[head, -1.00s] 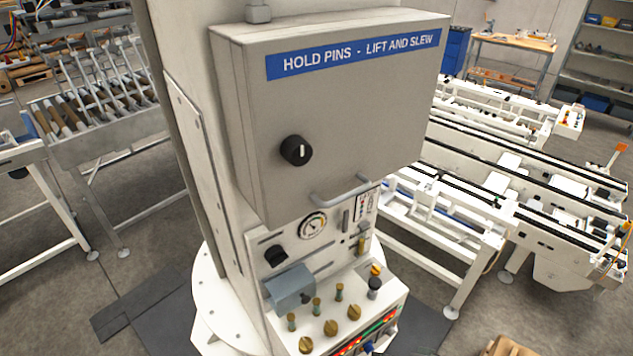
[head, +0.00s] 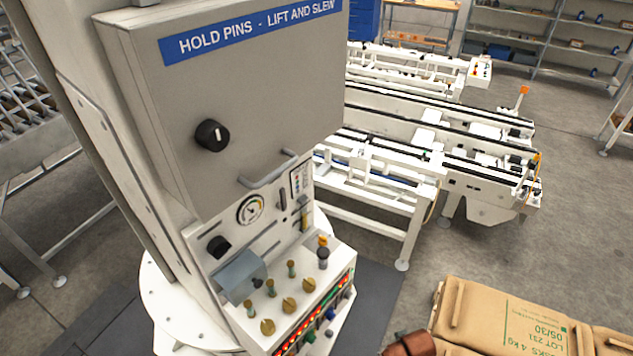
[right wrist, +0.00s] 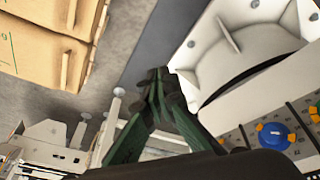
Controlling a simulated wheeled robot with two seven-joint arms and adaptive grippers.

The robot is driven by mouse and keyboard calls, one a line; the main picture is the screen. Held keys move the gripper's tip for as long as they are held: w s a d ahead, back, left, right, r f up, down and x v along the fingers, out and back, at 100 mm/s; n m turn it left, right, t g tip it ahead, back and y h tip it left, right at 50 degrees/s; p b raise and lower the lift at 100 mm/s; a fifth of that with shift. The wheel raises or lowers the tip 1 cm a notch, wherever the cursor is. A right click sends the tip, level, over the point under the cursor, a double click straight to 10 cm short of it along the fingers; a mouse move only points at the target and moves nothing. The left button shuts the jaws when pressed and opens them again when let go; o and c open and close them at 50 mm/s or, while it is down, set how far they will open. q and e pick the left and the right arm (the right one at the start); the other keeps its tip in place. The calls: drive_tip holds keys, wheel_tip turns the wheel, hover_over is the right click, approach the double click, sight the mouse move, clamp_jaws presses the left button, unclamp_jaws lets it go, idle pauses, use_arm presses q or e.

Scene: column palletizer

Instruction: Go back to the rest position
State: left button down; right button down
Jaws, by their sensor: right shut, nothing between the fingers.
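My right gripper (right wrist: 155,85) shows in the right wrist view. Its dark green fingers come together at the tips, with nothing between them. The white round base (right wrist: 250,40) of the column is to the right of the fingertips, and the control panel (right wrist: 290,130) with a blue knob is at the lower right. In the head view neither gripper can be made out, and my left gripper is in no view.
The grey cabinet (head: 235,90) labelled HOLD PINS stands over the panel (head: 300,300) with its gauge and knobs. A white conveyor (head: 440,120) is behind to the right. Brown sacks (head: 500,320) lie at the lower right. Bare floor (head: 570,200) shows at the right.

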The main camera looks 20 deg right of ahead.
drive_tip(key=s+a+f+g, duration=0.1)
drive_tip(key=s+f, duration=0.2)
drive_tip(key=f, duration=1)
drive_tip(key=s+f, duration=0.3)
drive_tip(key=f, duration=0.9)
drive_tip(key=s+f+n+g, duration=0.1)
drive_tip(key=s+f, duration=1.3)
drive_tip(key=s, duration=0.3)
drive_tip(key=shift+f+y, duration=0.15)
drive_tip(key=shift+y, duration=0.15)
drive_tip(key=shift+a, duration=0.1)
drive_tip(key=shift+s+r, duration=0.15)
drive_tip(key=shift+r, duration=0.1)
